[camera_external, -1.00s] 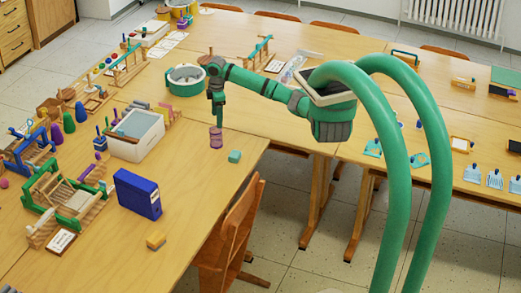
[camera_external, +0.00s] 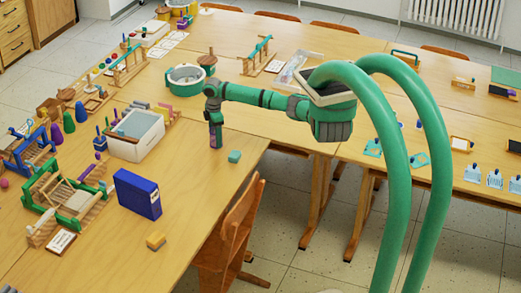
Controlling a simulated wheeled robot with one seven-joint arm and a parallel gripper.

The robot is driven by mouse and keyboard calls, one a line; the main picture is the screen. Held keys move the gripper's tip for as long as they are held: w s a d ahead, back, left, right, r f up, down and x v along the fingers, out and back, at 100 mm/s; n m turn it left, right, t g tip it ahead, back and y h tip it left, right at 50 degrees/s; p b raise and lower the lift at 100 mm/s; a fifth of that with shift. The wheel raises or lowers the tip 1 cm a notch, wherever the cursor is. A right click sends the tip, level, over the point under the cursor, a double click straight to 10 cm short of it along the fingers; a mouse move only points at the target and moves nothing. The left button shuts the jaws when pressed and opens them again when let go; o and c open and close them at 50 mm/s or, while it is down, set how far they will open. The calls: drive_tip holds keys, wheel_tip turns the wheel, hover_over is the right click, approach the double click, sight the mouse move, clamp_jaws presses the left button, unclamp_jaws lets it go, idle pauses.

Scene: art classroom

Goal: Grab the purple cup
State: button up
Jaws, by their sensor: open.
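The purple cup (camera_external: 216,143) stands on the wooden table near its front edge and is mostly hidden by my gripper. My gripper (camera_external: 216,140) points straight down at the cup, with its fingers low over it. The fingers look open around or in front of the cup; I cannot tell whether they touch it.
A white tub (camera_external: 136,136) stands to the left, and a green-and-white round pot (camera_external: 185,80) is behind. Bare table lies between.

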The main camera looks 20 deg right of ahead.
drive_tip(key=shift+f, duration=0.5)
drive_tip(key=c, duration=1.1)
drive_tip(key=shift+r, duration=0.2)
